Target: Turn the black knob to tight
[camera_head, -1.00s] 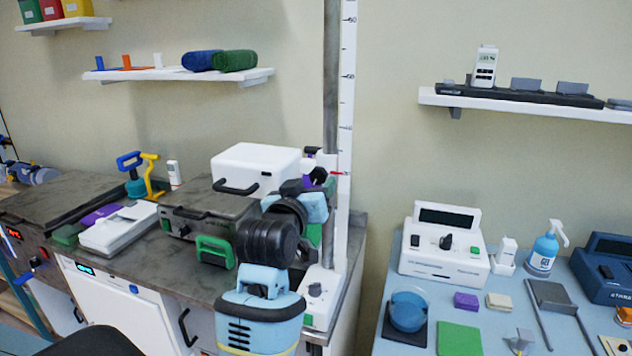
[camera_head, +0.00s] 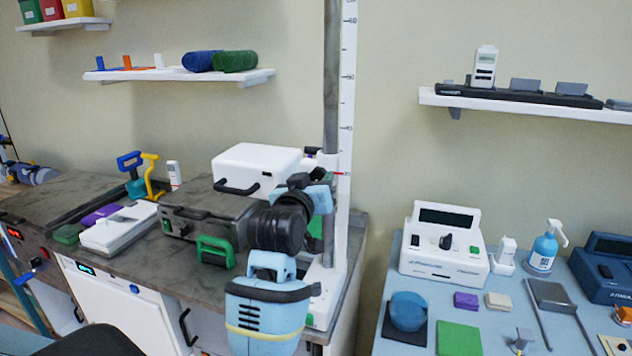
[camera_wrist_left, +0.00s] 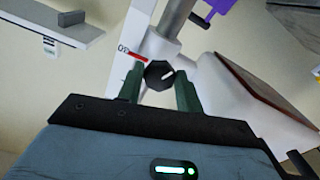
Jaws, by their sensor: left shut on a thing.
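The black knob (camera_wrist_left: 158,75) shows in the left wrist view as a dark, many-sided knob with a white mark pointing to the upper right. It sits on a white fitting by the upright column, next to a red pointer. My left gripper (camera_wrist_left: 158,82) has its two green fingers on either side of the knob and is shut on it. In the head view my left gripper (camera_head: 320,186) is at the column (camera_head: 331,100) and hides the knob. No tight marking is readable. My right gripper is not in view.
A white scale strip (camera_head: 348,90) runs along the column. A blue table (camera_head: 390,330) with devices stands to the right. A wall shelf (camera_wrist_left: 75,28) shows in the wrist view.

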